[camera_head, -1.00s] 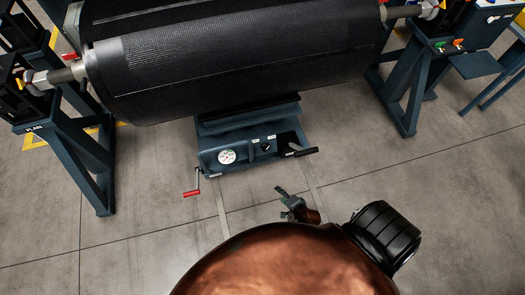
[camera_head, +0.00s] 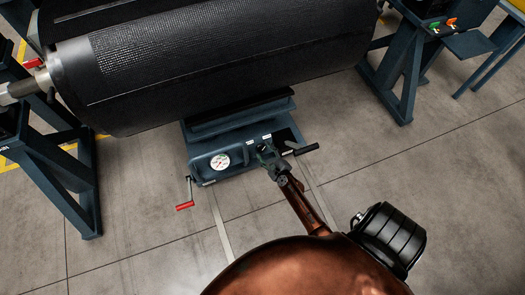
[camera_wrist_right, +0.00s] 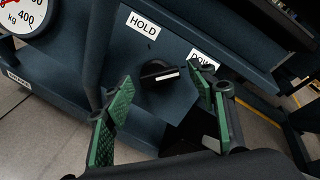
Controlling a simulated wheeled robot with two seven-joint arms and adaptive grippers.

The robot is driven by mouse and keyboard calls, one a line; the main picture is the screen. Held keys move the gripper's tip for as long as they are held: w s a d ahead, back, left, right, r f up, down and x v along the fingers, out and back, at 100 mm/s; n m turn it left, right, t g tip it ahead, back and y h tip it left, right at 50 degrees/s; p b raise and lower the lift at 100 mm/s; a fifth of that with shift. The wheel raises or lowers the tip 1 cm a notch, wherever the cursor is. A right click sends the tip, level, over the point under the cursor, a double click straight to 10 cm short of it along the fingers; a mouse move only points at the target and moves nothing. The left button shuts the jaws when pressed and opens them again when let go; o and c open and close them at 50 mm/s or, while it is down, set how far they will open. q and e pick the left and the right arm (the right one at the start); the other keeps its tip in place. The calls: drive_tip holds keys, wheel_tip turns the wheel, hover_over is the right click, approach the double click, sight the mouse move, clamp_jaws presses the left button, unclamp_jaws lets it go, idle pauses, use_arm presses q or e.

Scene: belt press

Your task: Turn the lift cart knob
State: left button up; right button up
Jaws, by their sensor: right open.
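The lift cart (camera_head: 207,165) stands under the large black roller, with a round gauge on its front panel. The black knob (camera_wrist_right: 160,73) shows in the right wrist view, with a white mark on it, below and between a "HOLD" label (camera_wrist_right: 143,25) and a second, partly covered label (camera_wrist_right: 203,62). My right gripper (camera_head: 268,157) is at the panel in the head view, covering most of the knob. In the right wrist view its green-padded fingers (camera_wrist_right: 163,112) are open, one on each side below the knob, with nothing between them. My left gripper is not in view.
A large black belt roll (camera_head: 215,60) hangs above the cart between blue stands. The floor in front is clear.

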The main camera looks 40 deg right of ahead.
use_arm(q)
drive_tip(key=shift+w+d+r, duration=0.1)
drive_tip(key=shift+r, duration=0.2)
use_arm(e)
drive_tip(key=shift+w+f, duration=0.1)
drive_tip(key=shift+w, duration=0.15)
drive_tip(key=shift+c, duration=0.4)
drive_tip(key=shift+d, duration=0.1)
drive_tip(key=c, duration=1)
